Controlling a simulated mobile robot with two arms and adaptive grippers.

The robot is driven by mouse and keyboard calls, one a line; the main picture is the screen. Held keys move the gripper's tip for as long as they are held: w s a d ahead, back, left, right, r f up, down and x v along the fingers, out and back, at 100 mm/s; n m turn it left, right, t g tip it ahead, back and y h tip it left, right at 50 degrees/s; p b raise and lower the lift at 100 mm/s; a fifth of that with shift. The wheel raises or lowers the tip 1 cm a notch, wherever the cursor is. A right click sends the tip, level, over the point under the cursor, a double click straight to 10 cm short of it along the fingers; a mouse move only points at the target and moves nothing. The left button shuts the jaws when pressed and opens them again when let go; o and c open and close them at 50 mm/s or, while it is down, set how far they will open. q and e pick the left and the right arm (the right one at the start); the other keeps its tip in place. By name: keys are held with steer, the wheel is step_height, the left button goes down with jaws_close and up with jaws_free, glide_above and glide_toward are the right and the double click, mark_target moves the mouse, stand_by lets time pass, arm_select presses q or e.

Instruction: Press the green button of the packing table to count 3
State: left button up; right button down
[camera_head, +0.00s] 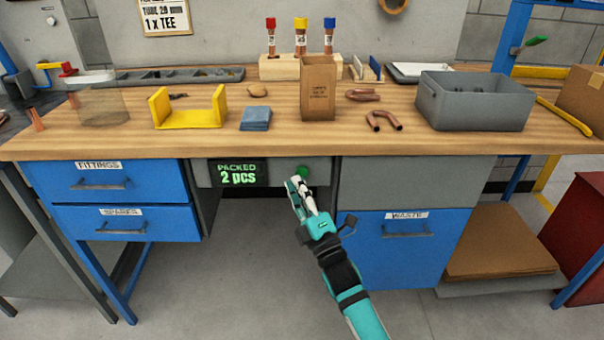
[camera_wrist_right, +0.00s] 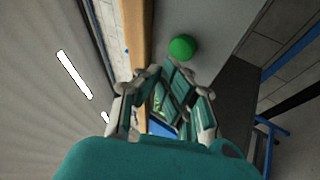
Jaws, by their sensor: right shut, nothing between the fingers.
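The green button (camera_head: 302,172) sits on the grey front panel under the packing table's top (camera_head: 222,142). A display (camera_head: 239,174) to its left reads "PACKED 2 pcs". My right gripper (camera_head: 296,184) is shut and empty, with its fingertips just below and left of the button in the head view. In the right wrist view the button (camera_wrist_right: 183,47) shows whole, just beyond the fingertips (camera_wrist_right: 163,72), and a small gap seems to lie between them. My left gripper is in neither view.
Blue drawers (camera_head: 124,187) are left of the panel, and a blue waste drawer (camera_head: 405,250) is at lower right. On the tabletop stand a brown paper bag (camera_head: 318,90), a grey bin (camera_head: 475,102), a yellow bracket (camera_head: 188,118) and copper bends (camera_head: 384,121). Space before the panel is free.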

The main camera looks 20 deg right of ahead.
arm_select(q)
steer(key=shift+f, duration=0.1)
arm_select(e)
steer(key=shift+w, duration=0.15)
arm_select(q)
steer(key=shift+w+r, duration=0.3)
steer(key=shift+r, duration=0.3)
arm_select(e)
steer(key=shift+w+d, duration=0.1)
steer(key=shift+w, duration=0.15)
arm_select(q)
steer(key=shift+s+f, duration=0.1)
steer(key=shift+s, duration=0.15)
arm_select(e)
steer(key=shift+w, duration=0.1)
